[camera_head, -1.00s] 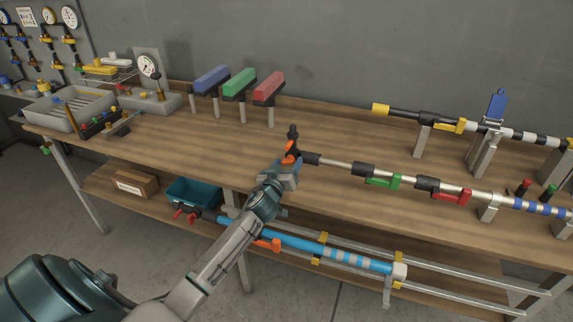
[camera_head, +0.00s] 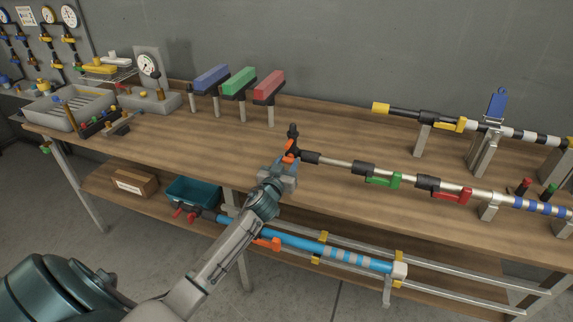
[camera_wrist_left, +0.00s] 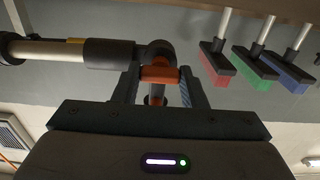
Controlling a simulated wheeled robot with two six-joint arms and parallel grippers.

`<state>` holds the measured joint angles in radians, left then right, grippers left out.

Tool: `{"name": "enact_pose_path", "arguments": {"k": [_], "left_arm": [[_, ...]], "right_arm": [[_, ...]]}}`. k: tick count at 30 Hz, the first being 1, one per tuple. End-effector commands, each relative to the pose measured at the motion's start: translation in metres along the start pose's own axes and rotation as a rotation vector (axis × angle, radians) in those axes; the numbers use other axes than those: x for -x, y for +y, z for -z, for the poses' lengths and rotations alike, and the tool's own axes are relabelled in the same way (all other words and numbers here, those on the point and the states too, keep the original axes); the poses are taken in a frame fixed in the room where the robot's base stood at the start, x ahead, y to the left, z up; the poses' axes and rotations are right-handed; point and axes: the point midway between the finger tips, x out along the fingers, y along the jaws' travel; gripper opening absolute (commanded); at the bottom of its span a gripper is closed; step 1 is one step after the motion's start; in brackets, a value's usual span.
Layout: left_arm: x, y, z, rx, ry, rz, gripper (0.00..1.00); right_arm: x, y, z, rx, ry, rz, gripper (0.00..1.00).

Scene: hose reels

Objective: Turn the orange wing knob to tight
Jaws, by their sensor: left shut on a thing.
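The orange wing knob (camera_head: 290,147) sits on the black fitting (camera_head: 293,133) at the left end of the long pipe on the bench. My left gripper (camera_head: 286,162) reaches it from the front and is shut on it. In the left wrist view the orange wing knob (camera_wrist_left: 160,74) lies between the two fingers of my left gripper (camera_wrist_left: 160,82), under a dark rounded fitting. The fingers partly hide the knob in the head view. My right gripper is not in view.
The pipe runs right with a green lever (camera_head: 382,181) and a red lever (camera_head: 452,196). A blue pipe (camera_head: 310,246) lies below the bench front. The bench left of the knob is fairly clear.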

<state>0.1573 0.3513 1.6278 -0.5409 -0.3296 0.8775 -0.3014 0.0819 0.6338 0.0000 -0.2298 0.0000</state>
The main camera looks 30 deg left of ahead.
Motion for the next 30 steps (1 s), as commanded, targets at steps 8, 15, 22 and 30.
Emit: {"name": "enact_pose_path", "arguments": {"k": [8,15,22,30], "left_arm": [[0.0,0.0,0.0,-0.264,-0.001,0.0,0.15],[0.0,0.0,0.0,-0.493,-0.002,0.001,0.15],[0.0,0.0,0.0,-0.711,-0.003,0.0,0.15],[0.0,0.0,0.0,-0.967,-0.003,-0.001,0.15]], "right_arm": [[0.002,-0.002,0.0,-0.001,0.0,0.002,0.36],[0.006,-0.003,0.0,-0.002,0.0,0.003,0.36],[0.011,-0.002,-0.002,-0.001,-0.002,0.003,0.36],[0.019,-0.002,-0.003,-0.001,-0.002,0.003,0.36]]}}
